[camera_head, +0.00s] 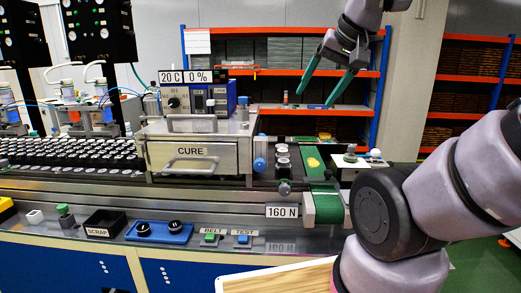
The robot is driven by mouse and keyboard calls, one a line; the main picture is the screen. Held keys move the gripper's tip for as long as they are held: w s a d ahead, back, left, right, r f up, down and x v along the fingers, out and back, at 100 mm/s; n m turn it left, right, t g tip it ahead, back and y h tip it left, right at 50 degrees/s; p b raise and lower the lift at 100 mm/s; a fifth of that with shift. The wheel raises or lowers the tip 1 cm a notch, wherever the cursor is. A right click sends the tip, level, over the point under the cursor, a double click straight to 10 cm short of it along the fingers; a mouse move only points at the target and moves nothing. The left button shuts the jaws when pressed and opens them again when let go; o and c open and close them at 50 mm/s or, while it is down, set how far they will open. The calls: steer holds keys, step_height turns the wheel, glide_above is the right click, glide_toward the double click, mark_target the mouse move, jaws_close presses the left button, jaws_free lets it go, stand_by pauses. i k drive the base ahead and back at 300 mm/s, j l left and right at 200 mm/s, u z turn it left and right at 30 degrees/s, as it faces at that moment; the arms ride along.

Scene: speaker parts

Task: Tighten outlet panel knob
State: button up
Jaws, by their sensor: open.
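My gripper (313,99) hangs at the upper right of centre, its two teal fingers spread apart and pointing down to the left with nothing between them. The metal box marked CURE (170,163) stands at left of centre. A blue knob (260,165) is on its right side, below and left of my gripper and apart from it. A second blue knob (243,101) is higher, near the box's top right. I cannot tell which knob is the outlet panel knob, or how tight either one is.
A green belt (312,160) runs right of the box, above a 160 N label (283,211). A white plate (350,164) with small knobs lies beside it. Several black-and-white parts (80,152) fill the left line. Orange shelves (285,106) stand behind. My arm covers the lower right.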

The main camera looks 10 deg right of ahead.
mark_target(259, 165)
steer(key=k+l, duration=0.15)
steer(key=l, duration=0.2)
steer(key=k+l+u, duration=0.1)
steer(key=l, duration=0.3)
steer(key=k+l, duration=0.2)
steer(key=l, duration=0.15)
steer(key=u, duration=0.05)
